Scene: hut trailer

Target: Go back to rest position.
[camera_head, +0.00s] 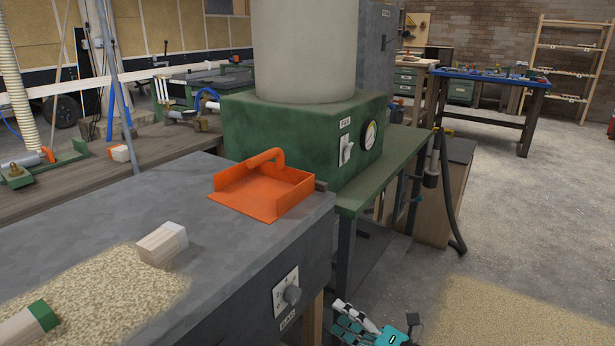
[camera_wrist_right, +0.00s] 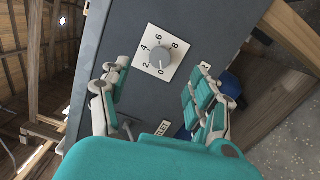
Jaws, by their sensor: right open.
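My right gripper (camera_head: 368,328) shows at the bottom of the head view, low beside the front of the grey bench. In the right wrist view its two teal-and-white fingers (camera_wrist_right: 158,100) stand apart with nothing between them. They point at the dial (camera_wrist_right: 160,58) on the bench's dark side panel, and the dial appears a short way beyond the fingertips. The same dial (camera_head: 292,295) shows in the head view, to the left of the gripper. My left gripper is not in view.
The grey bench (camera_head: 110,215) carries an orange dustpan (camera_head: 264,190), sawdust (camera_head: 90,300) and wooden blocks (camera_head: 162,244). A green machine (camera_head: 290,140) stands behind on a green table. Floor at the right is open, with a sawdust patch (camera_head: 510,315).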

